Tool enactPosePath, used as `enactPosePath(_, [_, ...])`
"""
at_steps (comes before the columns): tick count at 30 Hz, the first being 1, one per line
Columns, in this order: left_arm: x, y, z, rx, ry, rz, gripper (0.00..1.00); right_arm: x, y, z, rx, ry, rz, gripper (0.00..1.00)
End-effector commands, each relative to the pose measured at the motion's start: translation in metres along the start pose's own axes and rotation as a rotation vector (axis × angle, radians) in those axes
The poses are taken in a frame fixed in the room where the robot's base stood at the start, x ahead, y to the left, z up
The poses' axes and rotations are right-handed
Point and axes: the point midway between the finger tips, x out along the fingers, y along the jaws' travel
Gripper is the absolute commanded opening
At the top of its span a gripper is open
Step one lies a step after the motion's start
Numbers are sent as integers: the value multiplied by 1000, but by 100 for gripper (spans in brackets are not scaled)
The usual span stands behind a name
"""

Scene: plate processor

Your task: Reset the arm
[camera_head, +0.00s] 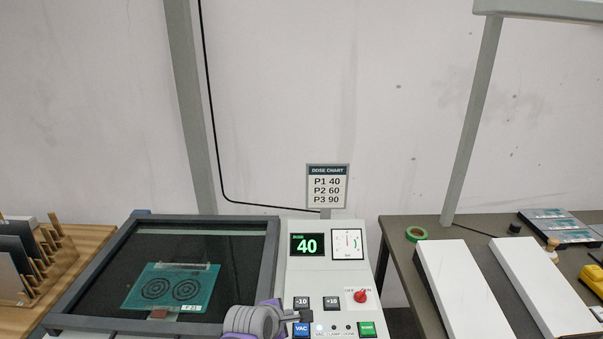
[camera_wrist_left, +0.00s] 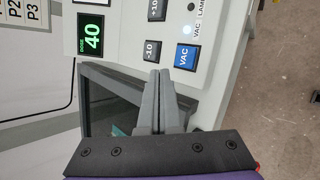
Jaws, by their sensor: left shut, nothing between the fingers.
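My left gripper (camera_head: 290,314) is at the bottom centre of the head view, over the left edge of the control panel (camera_head: 297,275), near the blue VAC button (camera_head: 301,330). In the left wrist view its two grey fingers (camera_wrist_left: 160,75) are closed together with nothing between them, pointing towards the -10 button (camera_wrist_left: 152,51) and the VAC button (camera_wrist_left: 187,57). I cannot tell from these views whether they touch the panel. The display (camera_head: 307,246) reads 40. A small light (camera_wrist_left: 187,30) by the VAC label is lit. My right gripper is not in view.
A framed black bed (camera_head: 239,268) left of the panel holds a teal plate (camera_head: 172,288) with two ring patterns. A wooden rack (camera_head: 40,262) stands far left.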

Motion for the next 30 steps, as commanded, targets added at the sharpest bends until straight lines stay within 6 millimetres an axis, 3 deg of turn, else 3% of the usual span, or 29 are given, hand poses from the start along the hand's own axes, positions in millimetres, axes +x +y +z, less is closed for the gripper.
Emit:
enactPosePath(6, [-74, -44, -56, 580, 90, -81, 0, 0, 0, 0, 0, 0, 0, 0])
enactPosePath(15, [-149, -131, -122, 1382, 117, -283, 0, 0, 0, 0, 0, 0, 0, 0])
enactPosePath(21, [-169, -168, -145, 1688, 84, -379, 0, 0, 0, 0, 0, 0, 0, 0])
enactPosePath(30, [-172, -176, -149, 1762, 71, -402, 0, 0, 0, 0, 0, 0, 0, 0])
